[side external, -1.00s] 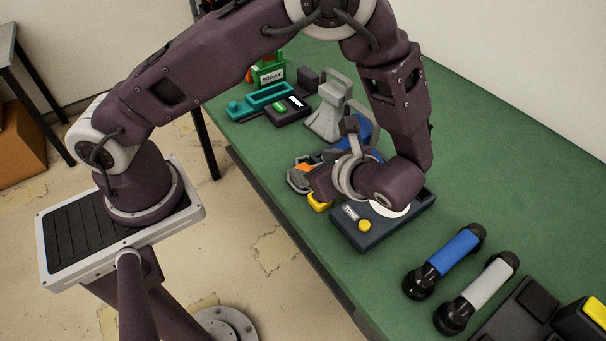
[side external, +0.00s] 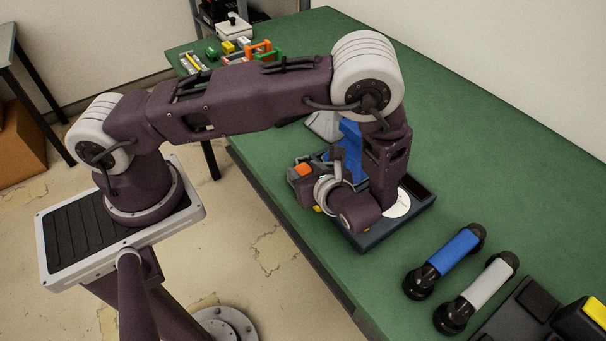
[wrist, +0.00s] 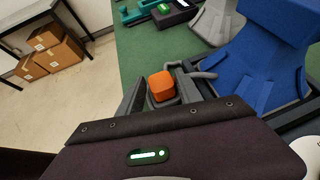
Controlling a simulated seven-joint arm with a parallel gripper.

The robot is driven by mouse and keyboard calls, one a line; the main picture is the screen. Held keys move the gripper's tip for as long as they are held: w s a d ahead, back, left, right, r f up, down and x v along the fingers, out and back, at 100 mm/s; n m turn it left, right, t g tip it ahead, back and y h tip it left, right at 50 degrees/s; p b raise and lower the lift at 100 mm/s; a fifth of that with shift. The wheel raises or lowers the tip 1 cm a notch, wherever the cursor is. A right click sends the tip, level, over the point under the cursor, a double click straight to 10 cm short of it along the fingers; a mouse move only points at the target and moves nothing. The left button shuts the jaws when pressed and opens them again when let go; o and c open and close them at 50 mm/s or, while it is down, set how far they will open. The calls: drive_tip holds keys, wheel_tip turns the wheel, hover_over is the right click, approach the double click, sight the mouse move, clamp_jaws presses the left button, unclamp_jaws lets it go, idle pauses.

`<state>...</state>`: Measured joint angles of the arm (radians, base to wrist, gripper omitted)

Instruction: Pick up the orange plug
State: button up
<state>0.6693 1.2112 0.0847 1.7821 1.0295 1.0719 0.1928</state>
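The orange plug (wrist: 161,86) shows in the wrist view as an orange block with a dark grey part below it. It lies between the two grey fingers of my gripper (wrist: 165,88). In the side view the orange plug (side external: 303,170) shows at the left edge of the dark phone base, and my gripper (side external: 318,176) is right at it. The fingers flank the plug closely. Whether they touch it or grip it cannot be made out. My wrist hides part of the contact area.
A blue stand (side external: 349,148) rises just behind my gripper, with a grey stand (side external: 324,125) beyond. The dark phone base (side external: 383,232) is partly under my wrist. Blue and grey handsets (side external: 456,250) lie to the right. The table's near edge is close.

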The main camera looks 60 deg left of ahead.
clamp_jaws()
wheel_tip(320, 180, up, 9)
drive_tip(key=shift+f, duration=0.2)
drive_tip(key=d+r+m+t, duration=0.2)
drive_tip(key=d, duration=0.3)
approach(305, 173)
drive_tip(key=shift+h, duration=0.3)
drive_tip(key=w+f, duration=0.1)
drive_tip(key=w+a+f, duration=0.1)
drive_tip(key=w+f, duration=0.1)
drive_tip(key=shift+a+f, duration=0.1)
drive_tip(key=shift+a, duration=0.25)
